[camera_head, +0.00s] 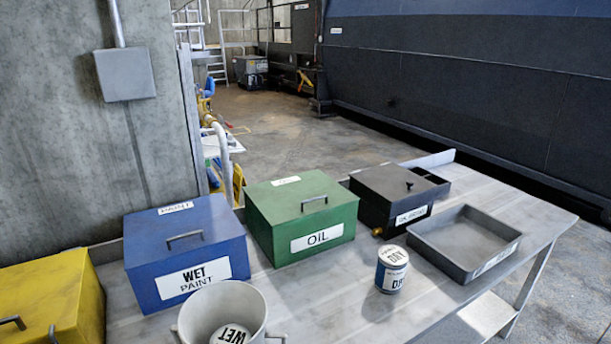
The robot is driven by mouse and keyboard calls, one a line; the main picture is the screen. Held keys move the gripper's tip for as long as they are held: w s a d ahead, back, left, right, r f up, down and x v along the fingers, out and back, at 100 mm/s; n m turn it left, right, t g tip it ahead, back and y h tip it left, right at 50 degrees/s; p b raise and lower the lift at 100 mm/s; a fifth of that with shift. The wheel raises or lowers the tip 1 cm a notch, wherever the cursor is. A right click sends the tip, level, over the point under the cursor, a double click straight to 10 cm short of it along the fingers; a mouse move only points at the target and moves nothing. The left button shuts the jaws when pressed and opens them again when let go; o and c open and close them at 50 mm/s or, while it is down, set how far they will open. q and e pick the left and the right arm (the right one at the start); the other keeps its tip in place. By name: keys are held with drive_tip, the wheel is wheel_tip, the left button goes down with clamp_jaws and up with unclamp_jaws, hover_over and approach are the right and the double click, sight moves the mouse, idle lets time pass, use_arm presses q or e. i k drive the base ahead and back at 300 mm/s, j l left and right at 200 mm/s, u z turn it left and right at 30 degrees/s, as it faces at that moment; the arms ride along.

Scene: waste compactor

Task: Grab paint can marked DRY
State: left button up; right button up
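The paint can marked DRY (391,270) stands upright on the grey table, right of centre. Neither of my grippers shows in the head view.
On the grey table (345,307) stand a yellow box (45,295), a blue WET PAINT box (190,255), a green OIL box (300,217), a black box (395,195) and a grey tray (465,243). A light grey bucket (222,312) at the front holds a lid marked WET (231,336).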

sight(392, 260)
drive_tip(key=u, duration=0.45)
drive_tip(key=l+u, duration=0.65)
drive_tip(key=u, duration=0.15)
drive_tip(key=l+u, duration=0.4)
drive_tip(key=k+l+u, duration=0.1)
drive_tip(key=l, duration=0.35)
drive_tip(key=k+l+u, duration=0.1)
drive_tip(key=l, duration=0.3)
drive_tip(key=k+l+u, duration=0.1)
drive_tip(key=l, duration=0.35)
drive_tip(key=k+l, duration=0.15)
drive_tip(key=l, duration=0.25)
drive_tip(key=u, duration=0.05)
